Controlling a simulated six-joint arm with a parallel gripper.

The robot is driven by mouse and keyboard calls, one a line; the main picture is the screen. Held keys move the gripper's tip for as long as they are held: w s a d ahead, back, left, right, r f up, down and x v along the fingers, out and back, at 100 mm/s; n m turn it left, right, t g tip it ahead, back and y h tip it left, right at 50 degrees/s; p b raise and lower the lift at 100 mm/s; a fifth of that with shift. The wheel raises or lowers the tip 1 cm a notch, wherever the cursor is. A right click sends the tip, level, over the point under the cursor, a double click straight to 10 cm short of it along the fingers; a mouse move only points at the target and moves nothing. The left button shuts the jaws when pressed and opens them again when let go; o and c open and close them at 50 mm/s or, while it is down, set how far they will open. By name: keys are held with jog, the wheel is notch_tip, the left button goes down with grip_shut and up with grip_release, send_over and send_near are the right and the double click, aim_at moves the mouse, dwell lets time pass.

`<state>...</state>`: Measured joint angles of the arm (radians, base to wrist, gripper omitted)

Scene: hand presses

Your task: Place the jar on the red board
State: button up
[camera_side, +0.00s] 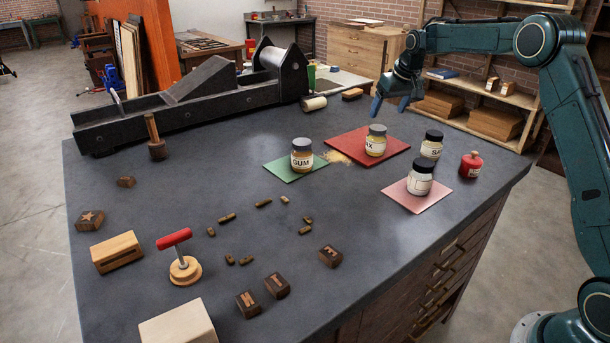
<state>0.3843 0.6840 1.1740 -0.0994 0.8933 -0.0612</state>
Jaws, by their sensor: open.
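The red board (346,144) lies flat on the dark table. A "GUM" jar (302,155) stands on a green board (281,170) to the left. A white-labelled jar (420,179) stands on a pink board (428,200) in front. Another jar, its label starting "SA" (432,146), stands on the bare table to the right. My gripper (389,107) is open and empty, with blue fingers pointing down, above and behind the red board, apart from every jar.
A small red pot (471,164) stands near the right table edge. Yellowish crumbs (337,158) lie between the green and red boards. A long dark press (200,95) fills the back left. Stamps, small type blocks and a red-handled tool (180,258) lie front left.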

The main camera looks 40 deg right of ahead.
jog(key=s+a+r+n, duration=0.1)
jog(key=s+a+r, duration=0.55)
jog(key=s, duration=0.25)
jog(key=s+a+r, duration=0.6)
jog(key=s+a, duration=0.2)
jog(key=s, duration=0.1)
jog(key=s+a+f, duration=0.2)
jog(key=s, duration=0.6)
jog(key=s+a+f+n+t, duration=0.1)
jog(key=s+a+f, duration=0.1)
jog(key=s, duration=0.6)
jog(key=s+a+f+y, duration=0.1)
jog(key=s+a+f, duration=0.1)
jog(key=s, duration=0.6)
jog(key=shift+a+n, duration=0.3)
jog(key=shift+a, duration=0.55)
